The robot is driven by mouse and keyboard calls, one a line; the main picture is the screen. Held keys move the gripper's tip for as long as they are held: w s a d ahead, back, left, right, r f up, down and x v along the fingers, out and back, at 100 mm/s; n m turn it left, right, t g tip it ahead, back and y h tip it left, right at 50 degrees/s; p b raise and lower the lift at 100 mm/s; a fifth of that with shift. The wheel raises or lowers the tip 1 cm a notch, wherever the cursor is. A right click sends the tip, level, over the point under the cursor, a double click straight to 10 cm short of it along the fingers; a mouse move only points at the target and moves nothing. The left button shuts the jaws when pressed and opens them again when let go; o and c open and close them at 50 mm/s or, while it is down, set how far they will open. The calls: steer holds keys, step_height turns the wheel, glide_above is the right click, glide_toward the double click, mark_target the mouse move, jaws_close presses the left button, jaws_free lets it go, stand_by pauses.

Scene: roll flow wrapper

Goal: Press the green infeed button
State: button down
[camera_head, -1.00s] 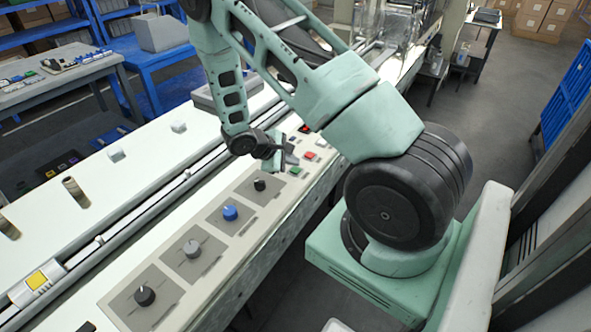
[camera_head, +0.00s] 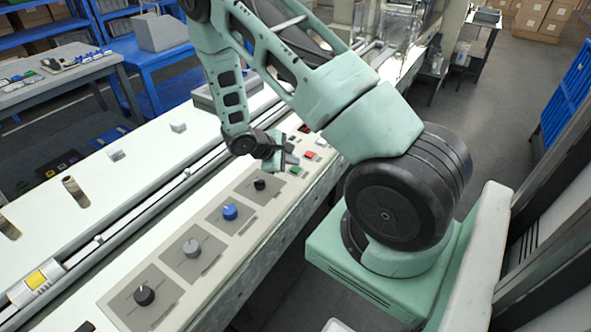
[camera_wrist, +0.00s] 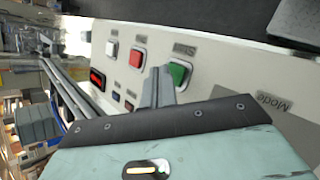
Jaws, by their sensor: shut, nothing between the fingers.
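In the head view the green button (camera_head: 297,171) shows just below and right of my gripper (camera_head: 289,160). In the wrist view my gripper (camera_wrist: 160,72) is shut and empty, its fingertips just left of the green button and partly overlapping its frame. I cannot tell whether they touch the panel or the button.
A red button (camera_wrist: 137,58) and a white button (camera_wrist: 111,49) stand in line with the green one. A red and black switch (camera_wrist: 97,79) is close by. A blue knob (camera_head: 230,212) and other knobs line the panel nearer me.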

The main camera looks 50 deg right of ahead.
steer(key=shift+f+b, duration=0.3)
steer(key=shift+f, duration=0.05)
